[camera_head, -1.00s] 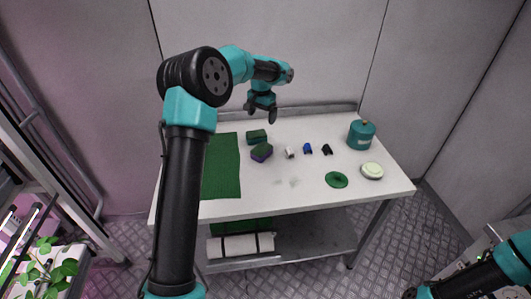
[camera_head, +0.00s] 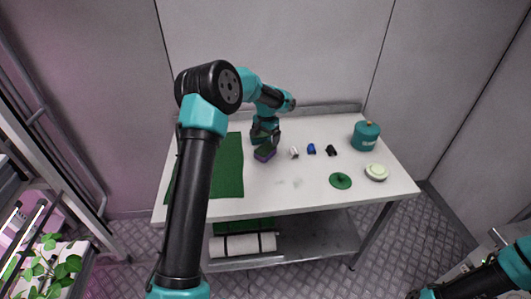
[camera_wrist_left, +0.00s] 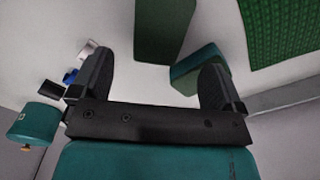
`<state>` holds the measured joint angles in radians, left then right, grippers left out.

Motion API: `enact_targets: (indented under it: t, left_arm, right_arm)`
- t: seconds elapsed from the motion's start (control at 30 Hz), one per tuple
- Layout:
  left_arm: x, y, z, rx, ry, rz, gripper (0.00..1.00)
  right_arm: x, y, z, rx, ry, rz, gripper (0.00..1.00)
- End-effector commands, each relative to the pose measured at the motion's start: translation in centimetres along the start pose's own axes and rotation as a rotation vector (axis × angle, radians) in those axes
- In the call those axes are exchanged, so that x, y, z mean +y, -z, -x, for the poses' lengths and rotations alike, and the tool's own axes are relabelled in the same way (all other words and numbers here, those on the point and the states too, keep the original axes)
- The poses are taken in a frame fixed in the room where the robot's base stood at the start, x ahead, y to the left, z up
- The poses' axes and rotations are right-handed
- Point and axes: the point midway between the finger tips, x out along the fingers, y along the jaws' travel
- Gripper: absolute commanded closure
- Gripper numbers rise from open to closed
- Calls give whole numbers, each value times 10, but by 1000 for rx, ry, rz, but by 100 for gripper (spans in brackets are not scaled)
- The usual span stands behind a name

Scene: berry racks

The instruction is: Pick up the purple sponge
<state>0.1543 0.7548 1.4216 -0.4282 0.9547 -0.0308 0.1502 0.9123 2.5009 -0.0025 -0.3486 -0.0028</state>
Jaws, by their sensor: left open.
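The purple sponge (camera_head: 265,154), with a dark green top and a purple side, lies on the white table just in front of my left gripper (camera_head: 265,141). In the left wrist view, a green-topped block (camera_wrist_left: 162,32) that looks like this sponge extends between the open fingers of my left gripper (camera_wrist_left: 158,88), towards the top edge. A second green sponge (camera_wrist_left: 197,66) lies beside the finger on the right; the gripper mostly hides it in the head view. My left gripper is open and holds nothing. My right arm shows at the lower right, its gripper out of view.
A green mat (camera_head: 229,170) lies left of the sponges. White (camera_head: 294,152), blue (camera_head: 311,149) and black (camera_head: 331,150) small items lie to the right. A teal canister (camera_head: 366,136), a green disc (camera_head: 340,181) and a pale round tin (camera_head: 376,172) are farther right. The front middle is clear.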

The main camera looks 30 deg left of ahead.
Motion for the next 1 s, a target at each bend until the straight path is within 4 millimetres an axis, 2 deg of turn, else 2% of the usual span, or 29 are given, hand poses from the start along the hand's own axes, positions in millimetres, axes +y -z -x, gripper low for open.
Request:
enact_targets:
  t: [0.03, 0.17, 0.57, 0.9, 1.0]
  left_arm:
    - [0, 0, -8, -2, 0, 0, 6]
    - [0, 0, -18, -1, 0, 1, 6]
    - [0, 0, -22, 0, 0, 0, 6]
    - [2, 0, -62, -2, 0, -1, 6]
    - [1, 0, -69, 0, 0, 0, 6]
  right_arm:
    - [0, 0, 0, 0, 0, 0, 49]
    - [0, 0, 0, 0, 0, 0, 49]
    - [0, 0, 0, 0, 0, 0, 49]
    - [0, 0, 0, 0, 0, 0, 49]
    - [0, 0, 0, 0, 0, 0, 49]
